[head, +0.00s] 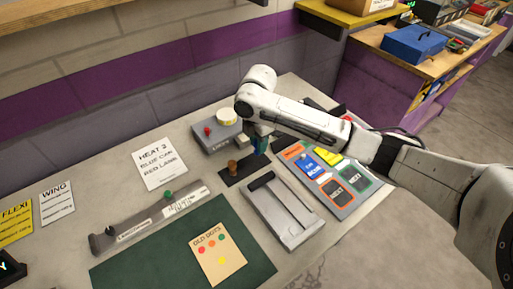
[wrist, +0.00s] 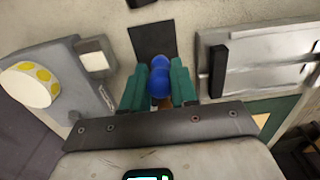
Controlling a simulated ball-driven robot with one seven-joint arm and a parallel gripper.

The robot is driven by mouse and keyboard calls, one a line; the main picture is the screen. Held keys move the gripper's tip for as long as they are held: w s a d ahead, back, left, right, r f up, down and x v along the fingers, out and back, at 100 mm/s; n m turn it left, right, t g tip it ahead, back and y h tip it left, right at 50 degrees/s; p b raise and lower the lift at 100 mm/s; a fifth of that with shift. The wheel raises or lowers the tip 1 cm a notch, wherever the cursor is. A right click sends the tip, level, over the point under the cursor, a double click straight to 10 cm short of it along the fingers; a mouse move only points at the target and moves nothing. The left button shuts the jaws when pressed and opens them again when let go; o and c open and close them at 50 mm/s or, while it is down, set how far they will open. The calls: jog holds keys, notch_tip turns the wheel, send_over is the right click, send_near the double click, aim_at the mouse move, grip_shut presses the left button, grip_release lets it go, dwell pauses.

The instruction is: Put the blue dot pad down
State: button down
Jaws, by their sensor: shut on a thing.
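My gripper (head: 261,146) is over the grey table, just right of the dot box in the head view. In the wrist view its teal fingers (wrist: 158,88) are shut on the rounded blue dot pad (wrist: 160,77). The pad's underside is hidden, so I cannot tell whether it touches anything. In the head view the fingers mostly hide it. A dark mat (head: 240,173) lies below and left of my gripper, with a brown-knobbed pad (head: 233,167) standing on it. A dark square (wrist: 152,39) shows beyond the blue pad in the wrist view.
The grey dot box (head: 213,139) carries a roll of yellow dots (head: 227,116). A metal slot track (head: 285,213) lies in front. A board with coloured cards (head: 343,200) is at right. A long grey gauge (head: 150,219) and a green mat (head: 170,260) lie left.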

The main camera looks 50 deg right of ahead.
jog(key=shift+w+f, duration=0.4)
jog(key=shift+f, duration=0.05)
jog(key=shift+f+p, duration=0.55)
jog(key=shift+f, duration=1.05)
jog(key=shift+f, duration=0.1)
jog(key=shift+f, duration=0.1)
jog(key=c, duration=0.9)
grip_release()
notch_tip(320, 180, up, 12)
jog(key=shift+r+b, duration=0.25)
jog(key=shift+b, duration=0.75)
